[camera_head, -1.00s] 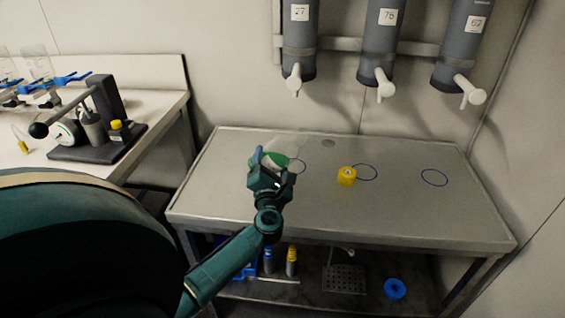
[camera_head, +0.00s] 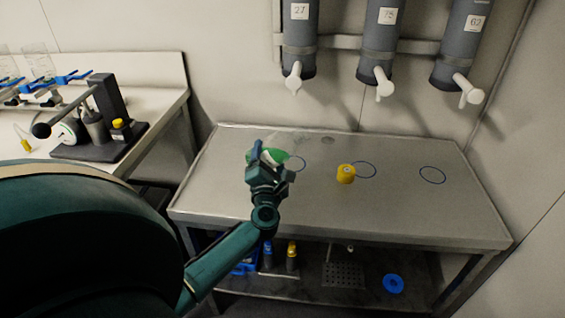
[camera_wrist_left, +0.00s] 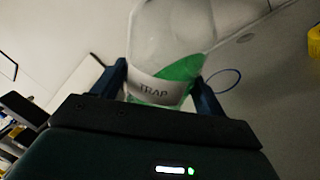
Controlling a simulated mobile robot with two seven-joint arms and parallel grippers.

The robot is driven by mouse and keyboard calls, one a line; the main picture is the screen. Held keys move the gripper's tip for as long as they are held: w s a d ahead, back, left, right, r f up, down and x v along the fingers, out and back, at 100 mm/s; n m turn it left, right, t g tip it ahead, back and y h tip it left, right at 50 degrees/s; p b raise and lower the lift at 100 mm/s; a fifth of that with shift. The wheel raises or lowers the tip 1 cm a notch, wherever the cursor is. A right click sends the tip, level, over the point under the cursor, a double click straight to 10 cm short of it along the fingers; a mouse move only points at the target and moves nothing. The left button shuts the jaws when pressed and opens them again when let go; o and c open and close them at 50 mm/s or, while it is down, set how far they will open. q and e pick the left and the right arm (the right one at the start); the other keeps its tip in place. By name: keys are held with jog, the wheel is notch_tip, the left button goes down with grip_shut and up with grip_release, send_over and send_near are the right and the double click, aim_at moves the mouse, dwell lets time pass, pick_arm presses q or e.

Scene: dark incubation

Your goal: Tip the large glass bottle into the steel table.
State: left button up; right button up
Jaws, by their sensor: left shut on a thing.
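The large glass bottle (camera_head: 274,156) is clear, with green liquid inside. My left gripper (camera_head: 266,162) is shut on it and holds it over the left part of the steel table (camera_head: 400,210). In the left wrist view the bottle (camera_wrist_left: 175,50) sits between the two dark fingers (camera_wrist_left: 160,88), with a label reading TRAP. The bottle is tilted, and its liquid lies slanted along the right side. Its clear upper part leans away to the right in the head view and is faint there. I cannot tell whether liquid is leaving it. My right gripper is not in view.
A yellow cap-like piece (camera_head: 345,174) stands on the table near blue rings (camera_head: 432,175). Grey cylinders with white taps (camera_head: 384,88) hang above the back. A white bench (camera_head: 160,100) with a dark stand is at left. Yellow-topped bottles (camera_head: 291,256) stand on the lower shelf.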

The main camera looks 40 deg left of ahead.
aim_at(263, 151)
pick_arm(q)
jog(key=shift+s+a+r+m+p, duration=0.2)
jog(key=shift+a+r+m+p, duration=0.15)
jog(key=shift+r+m+p, duration=0.45)
jog(key=shift+f, duration=0.1)
jog(key=shift+a+r+m+t+p, duration=0.15)
jog(key=shift+r+m+t+p, duration=0.35)
jog(key=shift+p, duration=0.3)
jog(key=shift+s+a+r+m+h+p, duration=0.15)
jog(key=shift+r+m+h+p, duration=0.2)
jog(key=shift+m+p, duration=0.25)
jog(key=shift+r, duration=0.1)
jog(key=shift+s+a+r+m+p, duration=0.1)
jog(key=shift+a+r+m+p, duration=0.05)
jog(key=shift+r+m+p, duration=1)
jog(key=shift+f, duration=0.25)
